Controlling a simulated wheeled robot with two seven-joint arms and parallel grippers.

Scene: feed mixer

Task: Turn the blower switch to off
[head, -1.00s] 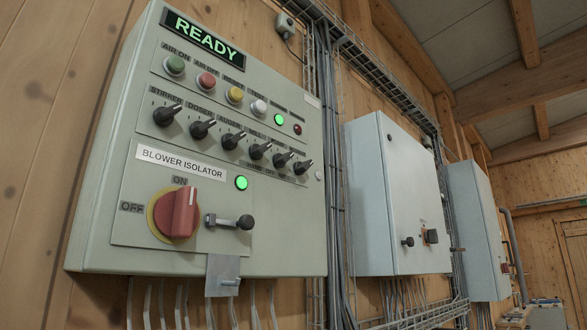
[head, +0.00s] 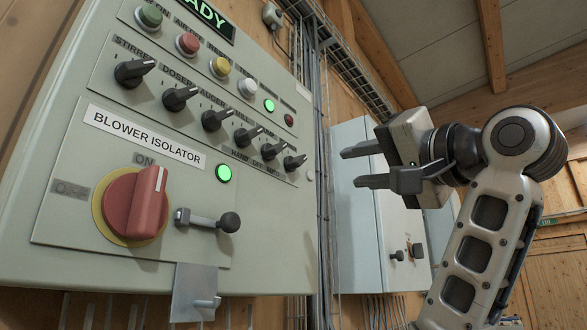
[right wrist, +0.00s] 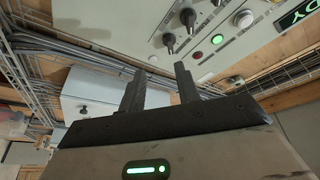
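The blower isolator switch (head: 136,204) is a red rotary handle on a yellow ring, low on the grey-green control panel (head: 265,255). Its white mark points up at ON; the OFF label (head: 70,189) is to its left. A green lamp (head: 223,173) beside it is lit. A small latch with a black ball knob (head: 229,222) lies just right of the handle. My right gripper (head: 350,168) is open and empty, to the right of the panel and apart from it. Its two fingers also show apart in the right wrist view (right wrist: 158,82). My left gripper is not in view.
Above the switch are a row of black selector knobs (head: 216,119) and coloured push buttons (head: 188,43). A metal tab with a pin (head: 195,292) hangs below the latch. A second grey cabinet (head: 352,220) stands behind my right arm. Space before the panel is clear.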

